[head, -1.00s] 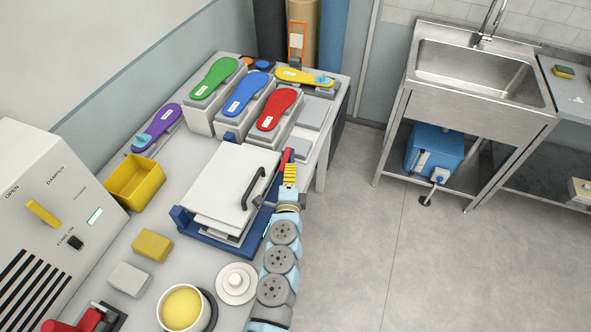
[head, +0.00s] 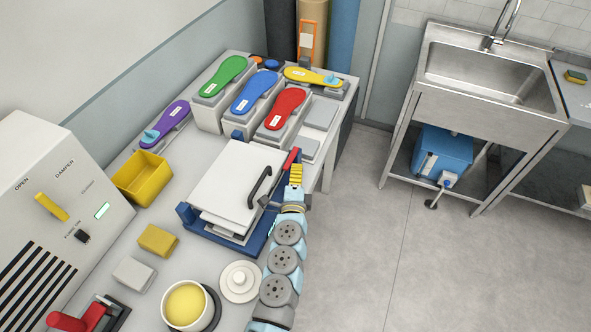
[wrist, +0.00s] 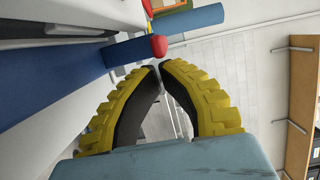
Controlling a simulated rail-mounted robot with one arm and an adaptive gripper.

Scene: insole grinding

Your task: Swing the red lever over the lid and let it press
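The press has a white lid (head: 235,180) with a black handle (head: 259,190), lying closed-looking on a blue frame (head: 190,219). The red lever (head: 292,158) stands at the lid's right back corner, off the lid's top. My gripper (head: 296,171) is just in front of the lever, at the press's right side. In the wrist view, its yellow fingers with black pads (wrist: 159,68) curve in until their tips almost meet, with nothing between them. A red tip (wrist: 159,46) on a blue bar (wrist: 125,53) lies just beyond the fingertips. Whether they touch it is unclear.
Red (head: 284,108), blue (head: 253,92) and green insoles (head: 222,75) lie on grey blocks behind the press. A yellow bin (head: 142,178), a cup (head: 187,306) and a white round lid (head: 240,282) stand left and in front. Floor right of the table is clear.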

